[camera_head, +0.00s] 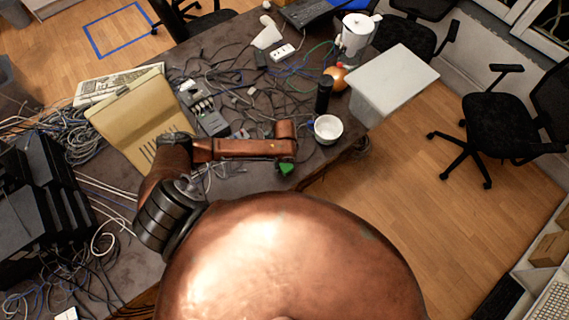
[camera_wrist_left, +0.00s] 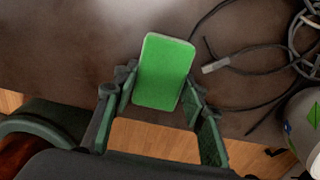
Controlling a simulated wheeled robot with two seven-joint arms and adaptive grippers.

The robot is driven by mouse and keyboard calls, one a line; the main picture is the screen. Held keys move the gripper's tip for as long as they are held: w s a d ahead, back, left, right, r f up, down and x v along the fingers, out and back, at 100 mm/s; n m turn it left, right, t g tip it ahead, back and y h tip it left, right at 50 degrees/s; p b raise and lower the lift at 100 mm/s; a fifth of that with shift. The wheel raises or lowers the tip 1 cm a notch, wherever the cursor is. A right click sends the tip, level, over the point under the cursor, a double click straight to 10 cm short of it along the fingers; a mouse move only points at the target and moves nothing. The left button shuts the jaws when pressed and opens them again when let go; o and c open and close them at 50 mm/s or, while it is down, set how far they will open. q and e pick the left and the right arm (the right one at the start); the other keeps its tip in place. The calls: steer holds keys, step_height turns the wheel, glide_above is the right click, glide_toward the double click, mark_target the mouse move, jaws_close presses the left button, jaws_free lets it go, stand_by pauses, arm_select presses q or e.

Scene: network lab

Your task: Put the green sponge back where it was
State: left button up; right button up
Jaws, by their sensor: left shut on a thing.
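The green sponge (camera_wrist_left: 163,72) is a flat bright green block. It sits between the two fingers of my left gripper (camera_wrist_left: 160,100), which is shut on it, in the left wrist view. In the head view the green sponge (camera_head: 286,168) is a small green patch at the end of my left arm, near the front edge of the table (camera_head: 262,180). The left gripper (camera_head: 285,158) itself is mostly hidden by the arm there. I cannot tell whether the sponge touches the table. My right gripper is in neither view.
A white bowl (camera_head: 327,129), a dark cylinder (camera_head: 323,94) and an orange ball (camera_head: 337,77) stand right of the gripper. Tangled cables (camera_head: 250,90) cover much of the table. A yellow folder (camera_head: 135,120) lies left. A white box (camera_head: 393,82) is at the table's right.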

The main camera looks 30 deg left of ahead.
mark_target(285, 164)
arm_select(q)
steer(key=o, duration=1)
step_height(285, 164, up, 12)
steer(key=shift+p, duration=0.3)
steer(key=shift+d, duration=0.1)
